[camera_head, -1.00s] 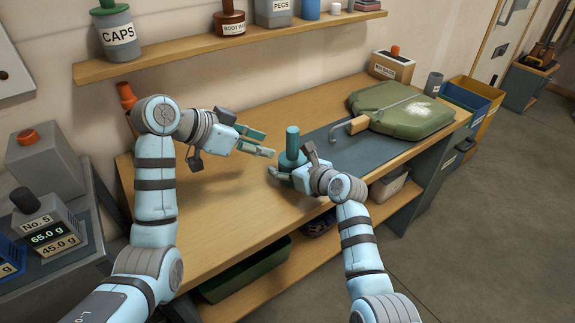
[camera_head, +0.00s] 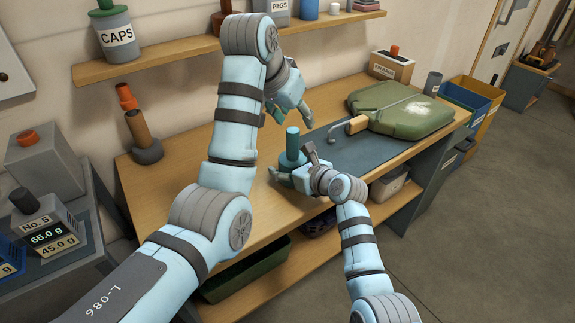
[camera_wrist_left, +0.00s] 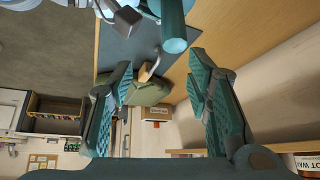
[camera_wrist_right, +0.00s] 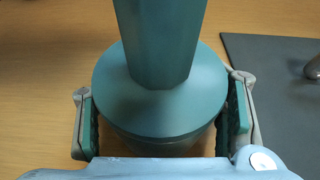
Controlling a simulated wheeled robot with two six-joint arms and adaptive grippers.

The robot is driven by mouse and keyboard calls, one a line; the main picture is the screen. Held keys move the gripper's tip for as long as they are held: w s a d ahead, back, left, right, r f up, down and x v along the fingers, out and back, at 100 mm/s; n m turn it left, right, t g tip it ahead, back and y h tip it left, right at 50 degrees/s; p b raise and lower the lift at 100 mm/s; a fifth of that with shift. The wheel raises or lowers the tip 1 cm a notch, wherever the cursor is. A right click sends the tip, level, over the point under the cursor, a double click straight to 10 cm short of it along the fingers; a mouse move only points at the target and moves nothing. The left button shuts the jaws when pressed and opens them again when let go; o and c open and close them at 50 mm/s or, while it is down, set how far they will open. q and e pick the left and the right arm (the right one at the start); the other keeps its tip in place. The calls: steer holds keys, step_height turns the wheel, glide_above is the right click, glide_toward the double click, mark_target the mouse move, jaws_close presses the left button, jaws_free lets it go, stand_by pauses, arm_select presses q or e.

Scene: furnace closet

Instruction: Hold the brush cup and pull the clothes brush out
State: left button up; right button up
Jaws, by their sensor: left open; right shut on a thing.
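The teal clothes brush (camera_head: 292,144) stands upright in the brush cup (camera_head: 287,175) on the bench's near part. In the right wrist view, its faceted handle (camera_wrist_right: 160,40) rises from a wide round teal collar, with the cup (camera_wrist_right: 160,146) mostly hidden below. My right gripper (camera_head: 292,177) is shut around the cup from the near side; its fingers (camera_wrist_right: 163,125) flank it. My left gripper (camera_head: 288,116) is open and empty, above and just behind the handle top. In the left wrist view, the handle end (camera_wrist_left: 173,44) shows beyond the open fingers (camera_wrist_left: 160,72), apart from them.
An orange-topped brown tube (camera_head: 137,125) stands at the bench's left end. A shelf (camera_head: 150,65) with jars runs above.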

mark_target(290, 131)
arm_select(q)
steer(key=shift+w+a+f+n+y, duration=0.15)
steer(key=shift+a+f+n, duration=0.2)
steer(key=shift+a+f, duration=0.1)
steer(key=shift+w+a+f+n+y, duration=0.1)
steer(key=shift+a+f+n+y, duration=0.05)
steer(key=shift+a+f+n, duration=0.25)
arm_select(e)
steer(key=shift+a, duration=0.15)
arm_select(q)
steer(key=x, duration=0.6)
steer(key=shift+a+f, duration=0.1)
jaws_close()
steer(key=shift+r, duration=2.15)
arm_select(e)
steer(key=shift+c, duration=0.2)
arm_select(q)
steer(key=shift+r, duration=0.1)
steer(key=shift+r, duration=2.4)
